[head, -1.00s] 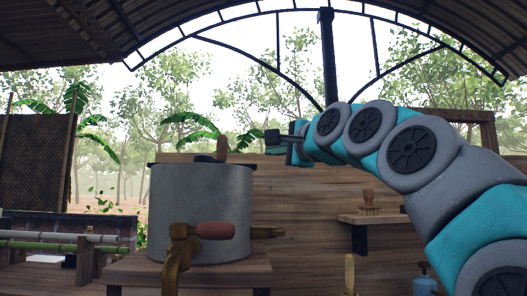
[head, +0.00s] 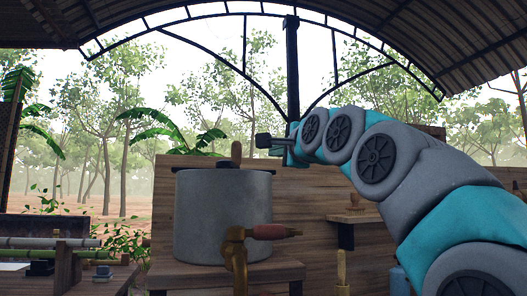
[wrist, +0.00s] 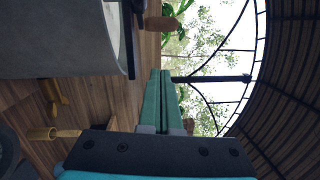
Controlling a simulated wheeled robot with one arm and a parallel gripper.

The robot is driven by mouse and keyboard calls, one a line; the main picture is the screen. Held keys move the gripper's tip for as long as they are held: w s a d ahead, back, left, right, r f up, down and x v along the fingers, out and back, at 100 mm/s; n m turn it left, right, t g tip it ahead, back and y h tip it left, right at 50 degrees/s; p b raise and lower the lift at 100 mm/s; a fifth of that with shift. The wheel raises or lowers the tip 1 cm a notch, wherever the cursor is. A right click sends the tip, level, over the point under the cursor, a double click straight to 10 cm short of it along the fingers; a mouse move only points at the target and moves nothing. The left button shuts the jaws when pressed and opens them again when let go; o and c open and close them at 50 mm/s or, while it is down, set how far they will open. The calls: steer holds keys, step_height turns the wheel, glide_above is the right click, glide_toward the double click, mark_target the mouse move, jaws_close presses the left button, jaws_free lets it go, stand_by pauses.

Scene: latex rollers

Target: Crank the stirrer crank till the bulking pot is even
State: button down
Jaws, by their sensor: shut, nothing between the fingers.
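The grey bulking pot (head: 222,222) stands on a wooden stand, and its grey wall fills the upper left of the wrist view (wrist: 55,45). The stirrer crank shows at its top as an upright wooden handle (head: 236,152) on a dark bar; the handle also shows in the wrist view (wrist: 162,23), beyond the fingertips. My gripper (head: 261,140) is shut and empty, close to the right of the crank handle in the head view. I cannot tell the gap in depth. Its green fingers lie together in the wrist view (wrist: 161,74). The pot's contents are hidden.
A wooden wall (head: 310,210) is behind, with a small shelf (head: 357,218) to the right. The space above the pot is open.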

mark_target(230, 166)
steer(key=p+x, duration=0.1)
steer(key=x, duration=0.7)
steer(key=shift+w+a+p, duration=0.15)
steer(key=shift+w+p, duration=0.2)
steer(key=shift+p, duration=0.05)
steer(key=shift+w+a+r+p, duration=0.1)
steer(key=shift+w+a+p, duration=0.3)
steer(key=shift+a, duration=0.55)
steer(key=shift+w+a+r+p, duration=0.15)
steer(key=shift+w+a, duration=0.35)
steer(key=shift+a, duration=0.45)
steer(key=shift+f, duration=0.1)
